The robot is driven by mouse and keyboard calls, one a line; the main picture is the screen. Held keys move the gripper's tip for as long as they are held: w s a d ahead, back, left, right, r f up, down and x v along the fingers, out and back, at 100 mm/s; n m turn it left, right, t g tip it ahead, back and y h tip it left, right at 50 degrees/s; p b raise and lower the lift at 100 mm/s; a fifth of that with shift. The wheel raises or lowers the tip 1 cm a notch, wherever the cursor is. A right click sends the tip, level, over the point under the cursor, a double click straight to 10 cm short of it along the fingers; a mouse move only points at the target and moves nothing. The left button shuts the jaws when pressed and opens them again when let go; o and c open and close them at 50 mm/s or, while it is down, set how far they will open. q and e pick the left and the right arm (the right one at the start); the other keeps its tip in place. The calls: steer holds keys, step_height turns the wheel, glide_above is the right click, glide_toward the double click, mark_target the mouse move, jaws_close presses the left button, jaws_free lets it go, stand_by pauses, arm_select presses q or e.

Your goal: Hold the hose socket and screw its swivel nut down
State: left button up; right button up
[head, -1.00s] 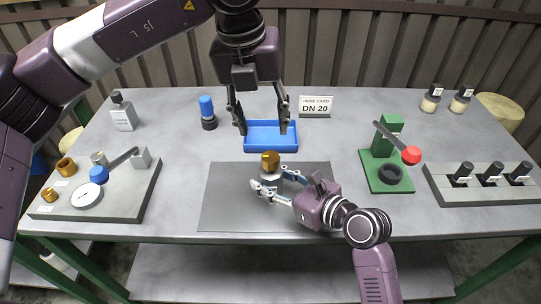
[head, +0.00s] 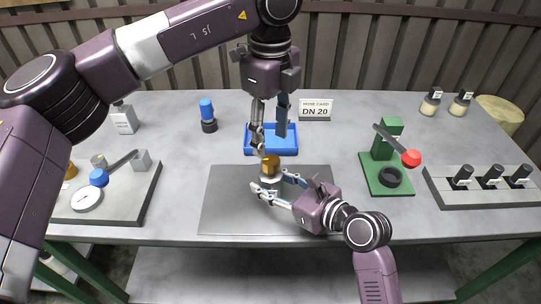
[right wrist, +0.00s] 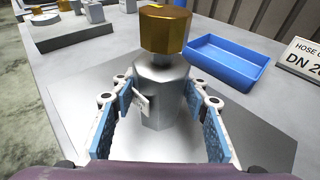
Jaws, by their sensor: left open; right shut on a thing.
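The hose socket (head: 268,183) is a silver hex body standing upright on the dark grey mat (head: 225,215). Its brass swivel nut (head: 270,165) sits on top. Both show large in the right wrist view, the socket (right wrist: 160,92) below the nut (right wrist: 163,30). My right gripper (head: 275,188) is shut on the socket low down, with blue pads on either side and a small white tag at its left face. My left gripper (head: 271,138) is open and empty, pointing down just above and behind the nut.
A blue tray (head: 288,150) lies behind the mat. A green press (head: 388,165) with a red-knobbed lever stands right, beside a grey rack (head: 480,190) of black parts. A grey fixture block (head: 120,205) with a gauge is left. A blue-topped bottle (head: 208,115) and hose card (head: 316,108) stand behind.

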mark_target(271, 159)
arm_select(q)
step_height(271, 159, down, 6)
steer(key=shift+f, duration=0.15)
stand_by(0.3)
steer(key=c, duration=1.1)
steer(key=shift+c, duration=0.2)
